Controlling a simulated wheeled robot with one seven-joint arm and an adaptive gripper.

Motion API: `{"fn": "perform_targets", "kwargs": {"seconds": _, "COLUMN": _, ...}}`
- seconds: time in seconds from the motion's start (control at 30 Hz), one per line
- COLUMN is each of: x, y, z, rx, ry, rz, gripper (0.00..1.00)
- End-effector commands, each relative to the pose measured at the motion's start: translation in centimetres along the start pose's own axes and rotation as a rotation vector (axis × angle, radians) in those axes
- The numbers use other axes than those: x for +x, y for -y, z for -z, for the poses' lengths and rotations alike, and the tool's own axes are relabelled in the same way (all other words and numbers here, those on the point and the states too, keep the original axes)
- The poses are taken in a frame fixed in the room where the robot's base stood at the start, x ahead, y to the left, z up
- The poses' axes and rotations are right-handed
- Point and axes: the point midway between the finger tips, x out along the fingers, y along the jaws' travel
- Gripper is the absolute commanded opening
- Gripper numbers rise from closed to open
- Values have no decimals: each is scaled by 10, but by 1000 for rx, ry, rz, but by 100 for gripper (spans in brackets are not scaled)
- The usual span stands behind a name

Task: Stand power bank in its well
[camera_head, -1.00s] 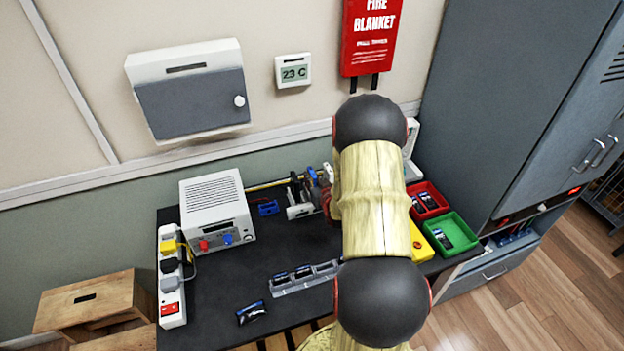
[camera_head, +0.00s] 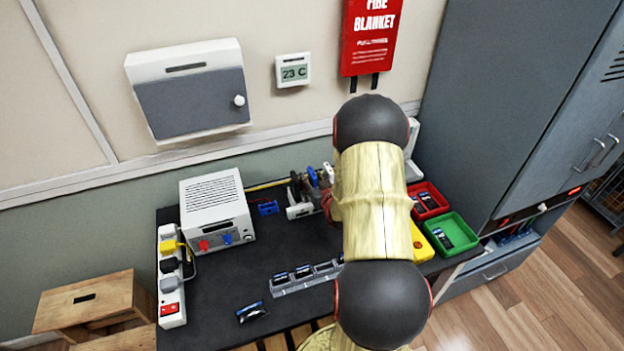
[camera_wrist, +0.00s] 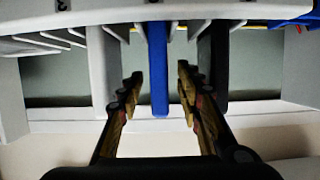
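In the wrist view an upright blue slab (camera_wrist: 158,65), which may be the power bank, stands between the fingers of my gripper (camera_wrist: 159,88). A gap shows on each side of it, so the fingers are apart and not pressed on it. The slab's upper end in the picture meets a light grey slotted rack (camera_wrist: 200,14). I cannot tell how deep it sits in its slot. A black slab (camera_wrist: 213,60) stands in the rack just right of the fingers. In the head view the rack (camera_head: 299,211) is at the back of the table, and my arm hides the gripper.
A grey power supply (camera_head: 215,200) and a power strip (camera_head: 171,285) are at the left. A grey tray (camera_head: 290,289) with dark packs lies in front, with a loose pack (camera_head: 252,312) beside it. Red (camera_head: 441,205) and green (camera_head: 466,236) bins stand at the right.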

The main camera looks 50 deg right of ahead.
Motion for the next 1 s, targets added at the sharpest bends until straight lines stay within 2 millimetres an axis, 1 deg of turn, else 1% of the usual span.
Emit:
{"fn": "perform_targets", "kwargs": {"seconds": 0.17, "x": -26, "y": -1, "z": 1, "rx": 1, "ry": -1, "rz": -3, "gripper": 35}}
{"fn": "perform_targets", "kwargs": {"seconds": 0.4, "x": -73, "y": -1, "z": 1, "rx": 0, "ry": -2, "rz": -3, "gripper": 35}}
{"fn": "perform_targets", "kwargs": {"seconds": 0.6, "x": -102, "y": -1, "z": 1, "rx": 0, "ry": -2, "rz": -2, "gripper": 35}}
{"fn": "perform_targets", "kwargs": {"seconds": 0.7, "x": -110, "y": -1, "z": 0, "rx": 0, "ry": -1, "rz": -2, "gripper": 35}}
{"fn": "perform_targets", "kwargs": {"seconds": 0.8, "x": -114, "y": 0, "z": 0, "rx": 0, "ry": -2, "rz": -1, "gripper": 35}}
{"fn": "perform_targets", "kwargs": {"seconds": 1.0, "x": -115, "y": 0, "z": 0, "rx": 0, "ry": -1, "rz": 0, "gripper": 35}}
